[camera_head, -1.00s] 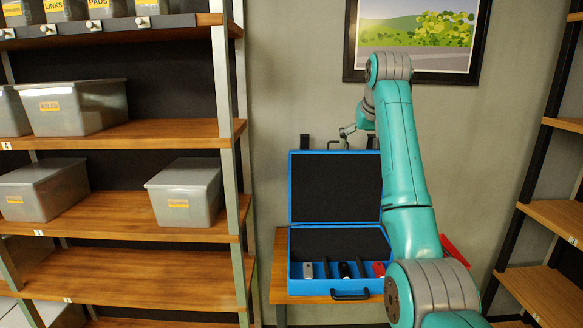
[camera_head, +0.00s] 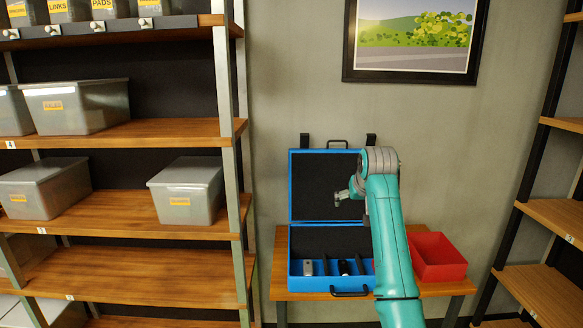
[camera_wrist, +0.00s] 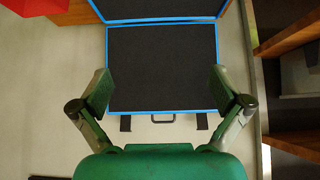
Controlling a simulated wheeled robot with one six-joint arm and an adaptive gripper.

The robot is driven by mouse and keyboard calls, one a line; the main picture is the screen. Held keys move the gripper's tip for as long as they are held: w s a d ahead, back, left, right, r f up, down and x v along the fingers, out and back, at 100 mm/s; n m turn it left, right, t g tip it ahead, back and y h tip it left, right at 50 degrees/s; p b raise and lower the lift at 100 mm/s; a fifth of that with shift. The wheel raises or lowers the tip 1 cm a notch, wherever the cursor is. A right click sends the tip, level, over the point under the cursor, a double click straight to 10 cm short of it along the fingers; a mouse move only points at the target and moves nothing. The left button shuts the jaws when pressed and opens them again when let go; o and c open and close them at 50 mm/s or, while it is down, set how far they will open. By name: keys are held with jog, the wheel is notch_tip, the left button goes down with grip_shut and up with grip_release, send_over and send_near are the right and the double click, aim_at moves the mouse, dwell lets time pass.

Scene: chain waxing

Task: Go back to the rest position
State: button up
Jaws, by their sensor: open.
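My gripper (camera_head: 348,194) is at the end of my teal arm, in front of the open lid of the blue case (camera_head: 290,240). In the wrist view my gripper (camera_wrist: 158,91) is open, its two fingers wide apart with nothing between them. The case's dark-lined lid (camera_wrist: 160,65) lies behind the fingers in that view. In the head view the case stands open on a wooden table (camera_head: 440,288), with a silver item (camera_head: 308,268) and a black item (camera_head: 344,267) in its front compartments. My arm hides the case's right side.
A red bin (camera_head: 436,256) stands on the table right of my arm. A shelf with grey boxes (camera_head: 187,190) is at the left, and another shelf (camera_head: 555,215) at the right. A framed picture (camera_head: 412,38) hangs on the wall above.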

jog(key=shift+t, duration=0.7)
jog(key=s+f, duration=0.3)
jog(key=f, duration=0.5)
jog(key=s+f, duration=0.3)
jog(key=f, duration=0.6)
jog(key=s+f, duration=0.3)
jog(key=f, duration=0.6)
jog(key=shift+s, duration=0.1)
jog(key=s+f, duration=1)
jog(key=s+f+t, duration=0.1)
jog(key=s+f, duration=0.3)
jog(key=s, duration=0.8)
jog(key=s+f+t, duration=0.2)
jog(key=s+f, duration=0.1)
jog(key=s, duration=0.9)
jog(key=s+r+t, duration=0.1)
jog(key=s+r, duration=0.3)
jog(key=s, duration=0.7)
jog(key=s+r, duration=0.4)
jog(key=s, duration=0.7)
jog(key=s+r+t, duration=0.1)
jog(key=s+r, duration=0.8)
jog(key=shift+r, duration=0.4)
